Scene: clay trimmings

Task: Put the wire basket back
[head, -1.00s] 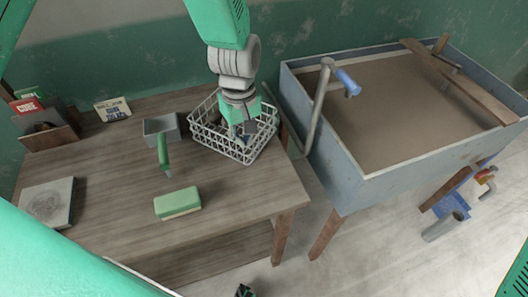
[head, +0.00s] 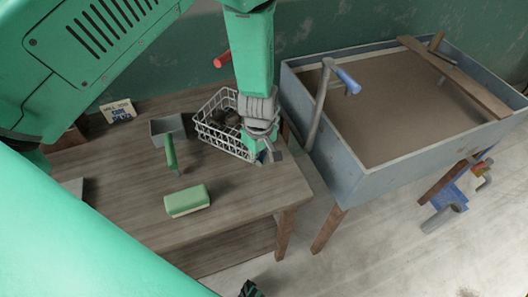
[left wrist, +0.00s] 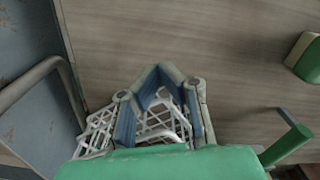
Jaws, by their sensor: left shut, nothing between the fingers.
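The white wire basket (head: 226,141) stands on the wooden table (head: 120,180) near its back right corner, with dark lumps (head: 228,117) inside it. My left gripper (head: 270,157) is low at the basket's front right corner, near the table's right edge. Its blue-grey fingers (left wrist: 158,78) are shut and empty, with the basket's white mesh (left wrist: 162,122) showing behind and between them in the left wrist view. I cannot tell whether the fingers touch the wire.
A grey scoop with a green handle (head: 171,155) and a green-topped block (head: 187,200) lie left of the basket. A blue-sided trough (head: 400,180) with a bent pipe (head: 318,110) stands close on the right.

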